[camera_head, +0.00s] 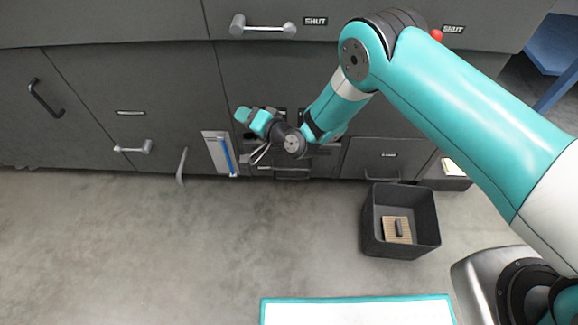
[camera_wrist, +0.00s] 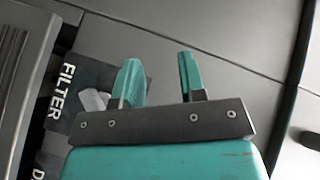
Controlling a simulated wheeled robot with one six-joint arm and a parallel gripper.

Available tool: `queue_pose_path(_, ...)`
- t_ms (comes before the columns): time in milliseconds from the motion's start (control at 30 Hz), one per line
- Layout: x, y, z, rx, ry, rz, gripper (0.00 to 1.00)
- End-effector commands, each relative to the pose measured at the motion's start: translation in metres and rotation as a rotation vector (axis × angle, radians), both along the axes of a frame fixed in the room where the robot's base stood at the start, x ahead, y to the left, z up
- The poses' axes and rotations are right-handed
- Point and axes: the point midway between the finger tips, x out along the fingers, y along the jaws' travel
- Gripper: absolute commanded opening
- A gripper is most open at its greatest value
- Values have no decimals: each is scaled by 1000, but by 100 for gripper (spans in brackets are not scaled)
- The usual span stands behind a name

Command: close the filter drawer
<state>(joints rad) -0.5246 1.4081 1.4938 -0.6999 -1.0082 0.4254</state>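A dark panel with the white word FILTER (camera_wrist: 62,92) shows at the left of the wrist view, with a small light grey piece beside the lettering. My gripper (camera_wrist: 160,78) is open, with two teal fingers apart and nothing between them. The FILTER panel lies left of the fingers in that view. In the head view my gripper (camera_head: 252,119) is in front of the dark cabinet, above a recessed unit with a dark front (camera_head: 292,173). My wrist hides part of this unit. I cannot tell how far the filter drawer stands out.
A black open bin (camera_head: 372,222) with a tan block inside stands on the floor at right. A panel with a blue strip (camera_head: 214,152) is left of the unit. A bar handle (camera_head: 262,28) is above. A white teal-edged surface (camera_head: 355,312) is at the bottom. The left floor is clear.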

Motion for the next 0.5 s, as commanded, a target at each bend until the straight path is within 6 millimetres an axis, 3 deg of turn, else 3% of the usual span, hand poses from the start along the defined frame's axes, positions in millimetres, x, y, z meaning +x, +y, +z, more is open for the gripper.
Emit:
queue_pose_path(33, -10, -3, -31, 42, 8, -40, 38)
queue_pose_path(167, -37, -22, -91, 171, 3, -156, 38)
queue_pose_path(300, -84, -64, -155, 305, -11, -298, 38)
queue_pose_path(500, -152, -134, -212, 455, -36, -447, 38)
